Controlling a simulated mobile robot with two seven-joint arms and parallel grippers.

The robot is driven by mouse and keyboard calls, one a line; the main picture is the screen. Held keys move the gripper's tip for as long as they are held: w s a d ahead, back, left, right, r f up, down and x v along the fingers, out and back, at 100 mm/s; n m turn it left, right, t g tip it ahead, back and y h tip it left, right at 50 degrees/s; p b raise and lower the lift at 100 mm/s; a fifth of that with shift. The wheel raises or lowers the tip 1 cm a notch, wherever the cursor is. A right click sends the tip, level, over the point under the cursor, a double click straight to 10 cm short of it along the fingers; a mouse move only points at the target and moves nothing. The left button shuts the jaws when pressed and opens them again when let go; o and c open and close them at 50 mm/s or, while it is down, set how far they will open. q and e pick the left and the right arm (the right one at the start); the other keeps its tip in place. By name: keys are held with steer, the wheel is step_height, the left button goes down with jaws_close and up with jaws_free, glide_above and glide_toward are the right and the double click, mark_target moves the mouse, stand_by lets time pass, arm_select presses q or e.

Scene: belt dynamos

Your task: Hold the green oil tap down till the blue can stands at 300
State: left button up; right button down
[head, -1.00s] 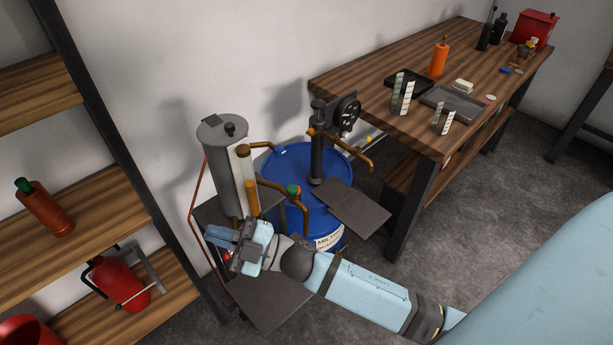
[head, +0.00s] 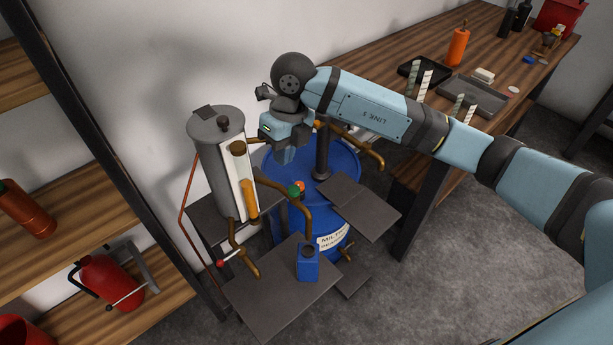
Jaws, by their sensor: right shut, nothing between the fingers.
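The green oil tap (head: 294,191) sits on a brown pipe in front of the blue drum, with an orange knob (head: 300,186) close beside it. The blue can (head: 308,262) stands upright on the dark front plate (head: 275,292), below the pipe's downturned spout. Its level cannot be read. My right gripper (head: 289,158) is shut and empty, pointing down above and slightly behind the green tap, apparently apart from it. My left gripper is not in view.
A grey cylinder (head: 208,165) with a pale scale and amber column stands to the left. The blue drum (head: 345,165) is behind the tap. A dark side plate (head: 358,207) juts out at right. A wooden bench (head: 415,145) and left shelf (head: 90,210) flank the area.

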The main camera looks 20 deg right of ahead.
mark_target(295, 189)
steer(key=shift+m+t+h, duration=0.4)
steer(key=shift+h, duration=0.5)
steer(key=d, duration=0.1)
steer(key=w+d+r, duration=0.1)
steer(key=w+d, duration=0.1)
steer(key=shift+d+r, duration=0.3)
steer(key=f, duration=0.4)
steer(key=f+p, duration=0.1)
steer(key=f, duration=0.4)
steer(key=f+p, duration=0.1)
steer(key=f, duration=0.4)
steer(key=shift+a, duration=0.3)
steer(key=shift+f, duration=0.15)
